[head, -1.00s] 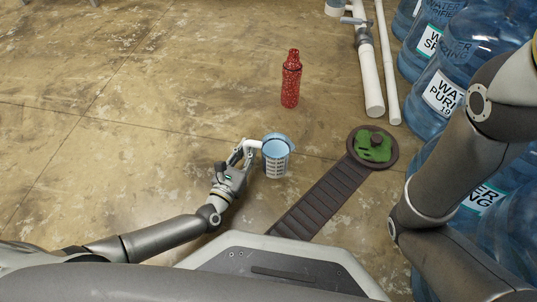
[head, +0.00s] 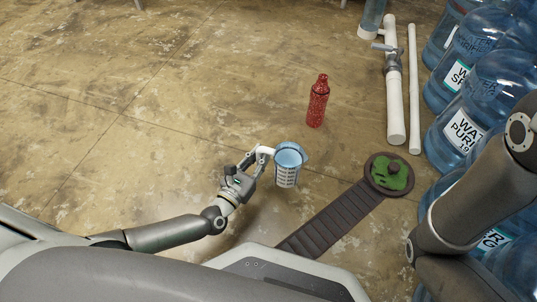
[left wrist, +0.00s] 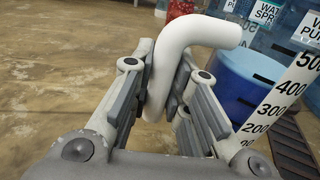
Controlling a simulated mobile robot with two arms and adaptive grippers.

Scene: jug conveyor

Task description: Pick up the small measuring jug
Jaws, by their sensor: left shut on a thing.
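The small measuring jug (head: 288,167) is light blue with a printed scale and a white handle. My left gripper (head: 259,158) is shut on its handle at the jug's left side. In the left wrist view the white handle (left wrist: 172,60) passes between the two fingers of the left gripper (left wrist: 165,95). The jug's printed scale (left wrist: 290,90) shows at the right edge there. The jug looks upright; whether its base touches the floor I cannot tell. My right arm comes in at the right, but its gripper is out of view.
A red bottle (head: 317,101) stands on the floor behind the jug. A dark belt (head: 330,217) leads to a round plate with a green patch (head: 389,172). White pipes (head: 395,105) and large blue water jugs (head: 465,130) line the right. The floor at left is open.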

